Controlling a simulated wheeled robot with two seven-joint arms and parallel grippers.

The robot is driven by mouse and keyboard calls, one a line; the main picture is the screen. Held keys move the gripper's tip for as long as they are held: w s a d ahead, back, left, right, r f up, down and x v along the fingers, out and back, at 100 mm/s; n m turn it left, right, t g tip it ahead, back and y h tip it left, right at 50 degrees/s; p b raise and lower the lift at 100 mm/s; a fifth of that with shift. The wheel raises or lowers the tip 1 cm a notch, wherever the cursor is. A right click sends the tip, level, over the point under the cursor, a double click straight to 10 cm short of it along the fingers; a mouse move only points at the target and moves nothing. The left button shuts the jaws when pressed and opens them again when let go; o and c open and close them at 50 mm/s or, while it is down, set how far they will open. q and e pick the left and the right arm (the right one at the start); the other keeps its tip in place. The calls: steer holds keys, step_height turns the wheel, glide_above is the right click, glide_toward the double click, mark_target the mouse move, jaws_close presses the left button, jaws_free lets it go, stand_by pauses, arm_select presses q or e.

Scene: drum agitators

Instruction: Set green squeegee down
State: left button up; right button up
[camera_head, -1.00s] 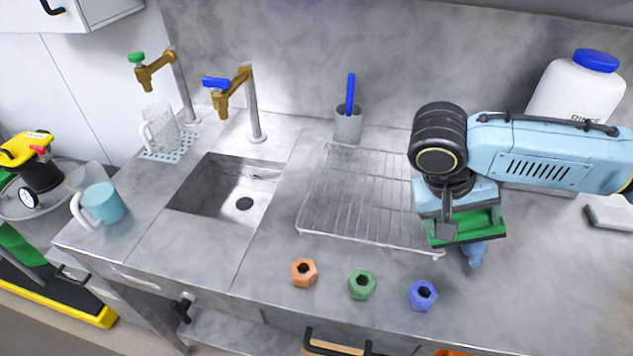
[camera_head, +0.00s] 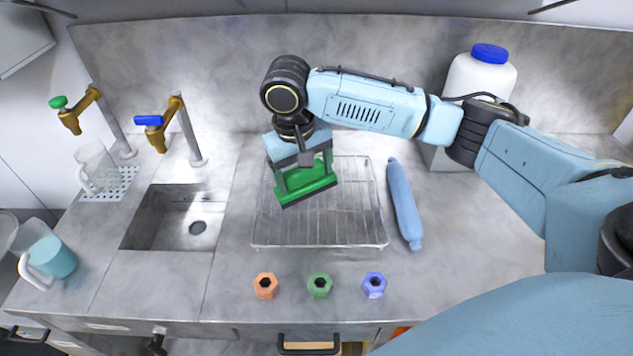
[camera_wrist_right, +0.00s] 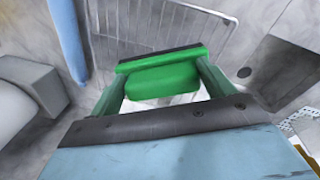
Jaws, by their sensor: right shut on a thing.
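The green squeegee (camera_head: 306,190) is held between the fingers of my right gripper (camera_head: 303,174), over the left-centre part of the wire drying rack (camera_head: 350,228). In the right wrist view the squeegee (camera_wrist_right: 162,80) shows as a green block with a dark strip, spanning between the two fingers. The rack's wires (camera_wrist_right: 130,25) lie beyond it. I cannot tell whether the squeegee touches the rack or hangs a little above it. My left gripper is not in view.
A light blue roll (camera_head: 404,203) lies along the rack's right side. The sink (camera_head: 160,230) is left of the rack. Orange (camera_head: 265,286), green (camera_head: 320,286) and blue (camera_head: 374,285) hex nuts stand in front. A white jug (camera_head: 478,82) stands behind.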

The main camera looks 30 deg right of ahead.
mark_target(321, 158)
steer(key=shift+m+y, duration=0.3)
steer(key=shift+y, duration=0.4)
steer(key=d, duration=0.1)
steer(key=d+r+p, duration=0.1)
steer(key=d, duration=0.2)
steer(key=shift+w+r, duration=0.15)
steer(key=shift+w, duration=0.2)
steer(key=shift+d+f+p, duration=0.2)
steer(key=shift+f+p, duration=0.1)
step_height(321, 158, down, 9)
steer(key=shift+w+f, duration=0.1)
steer(key=shift+f, duration=0.1)
steer(key=o, duration=1.2)
steer(key=shift+f, duration=0.1)
step_height(321, 158, up, 12)
steer(key=shift+r, duration=0.2)
